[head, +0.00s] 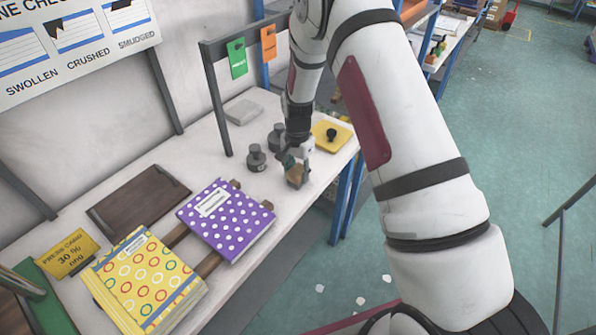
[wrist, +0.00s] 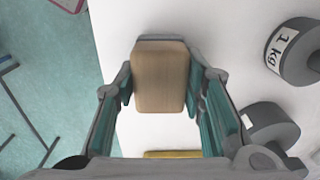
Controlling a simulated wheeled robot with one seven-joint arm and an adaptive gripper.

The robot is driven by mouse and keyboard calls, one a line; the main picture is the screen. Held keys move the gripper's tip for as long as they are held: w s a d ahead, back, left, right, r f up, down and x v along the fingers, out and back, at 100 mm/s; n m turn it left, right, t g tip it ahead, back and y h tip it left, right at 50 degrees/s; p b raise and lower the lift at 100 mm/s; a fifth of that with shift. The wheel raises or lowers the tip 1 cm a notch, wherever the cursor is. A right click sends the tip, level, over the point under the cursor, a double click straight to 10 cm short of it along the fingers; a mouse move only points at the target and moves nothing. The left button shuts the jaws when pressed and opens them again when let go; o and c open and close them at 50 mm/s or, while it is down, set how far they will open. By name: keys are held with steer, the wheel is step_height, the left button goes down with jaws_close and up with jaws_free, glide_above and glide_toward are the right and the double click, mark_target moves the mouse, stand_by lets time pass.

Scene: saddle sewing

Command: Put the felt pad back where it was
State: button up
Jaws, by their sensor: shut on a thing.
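My gripper (head: 298,163) is low over the white table near its right edge. In the wrist view its jaws (wrist: 160,85) are shut on a tan block (wrist: 160,78) with a grey strip along its far edge. The block (head: 296,178) also shows under my gripper in the head view. It may be the felt pad, but its material is not clear. I cannot tell if it touches the table. A flat grey slab (head: 243,111) lies at the back of the table.
Dark weights (head: 257,158) stand just left of my gripper; one (wrist: 297,52) reads 1 kg. A yellow plate with a black knob (head: 318,127) lies behind it. Polka-dot purple (head: 228,222) and yellow (head: 135,275) books and a brown board (head: 140,203) lie further left.

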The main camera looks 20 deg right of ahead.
steer(key=shift+f, duration=0.15)
steer(key=o, duration=1.2)
